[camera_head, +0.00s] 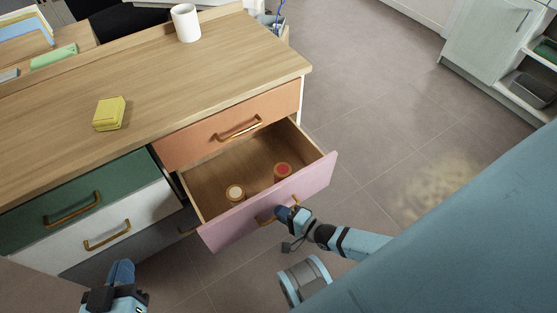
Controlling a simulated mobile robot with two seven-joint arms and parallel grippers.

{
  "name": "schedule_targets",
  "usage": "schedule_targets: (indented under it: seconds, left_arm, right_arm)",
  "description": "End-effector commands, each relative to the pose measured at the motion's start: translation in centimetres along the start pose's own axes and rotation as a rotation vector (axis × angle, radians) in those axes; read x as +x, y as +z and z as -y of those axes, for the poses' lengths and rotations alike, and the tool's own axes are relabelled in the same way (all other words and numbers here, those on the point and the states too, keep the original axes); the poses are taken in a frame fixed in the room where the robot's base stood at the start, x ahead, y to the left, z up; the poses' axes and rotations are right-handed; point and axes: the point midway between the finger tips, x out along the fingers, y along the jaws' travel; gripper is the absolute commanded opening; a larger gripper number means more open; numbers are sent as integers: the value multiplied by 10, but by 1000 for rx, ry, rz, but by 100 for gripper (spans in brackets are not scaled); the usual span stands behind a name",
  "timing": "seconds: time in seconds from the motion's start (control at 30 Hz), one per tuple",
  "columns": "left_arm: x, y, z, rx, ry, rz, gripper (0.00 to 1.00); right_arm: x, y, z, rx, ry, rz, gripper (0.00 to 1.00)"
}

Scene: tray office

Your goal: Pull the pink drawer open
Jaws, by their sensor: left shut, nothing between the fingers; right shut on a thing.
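The pink drawer (240,222) is pulled well out from the desk, below the orange drawer.
The wooden desktop (200,80) carries a yellow block (109,114) and a white cup (186,22). The orange (225,127), green (85,185) and white (125,222) drawers are closed. A pale cabinet (487,45) stands at the upper right. Open floor lies right of the desk.

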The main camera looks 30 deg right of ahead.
Motion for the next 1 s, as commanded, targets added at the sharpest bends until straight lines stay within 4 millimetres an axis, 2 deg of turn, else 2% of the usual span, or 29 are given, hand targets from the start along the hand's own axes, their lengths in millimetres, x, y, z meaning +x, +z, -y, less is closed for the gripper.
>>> schedule_targets:
  seconds: [0.4,0.43,0.47,0.77,0.93,1.0]
  left_arm:
    - [0,2,1,1,-3,9,0]
    - [0,2,1,1,-3,9,0]
    - [0,2,1,1,-3,9,0]
    - [-1,1,1,1,-2,7,0]
    - [-3,0,3,10,-11,39,0]
    - [-8,21,9,3,-36,119,0]
  right_arm:
    - [-2,-2,0,-3,0,-2,0]
    - [-2,-2,0,-3,0,-2,17]
    - [-2,-2,0,-3,0,-2,22]
    - [-2,0,2,-1,-1,-1,22]
    - [-6,1,21,0,-2,-2,22]
    - [-8,2,37,-1,-6,-1,22]
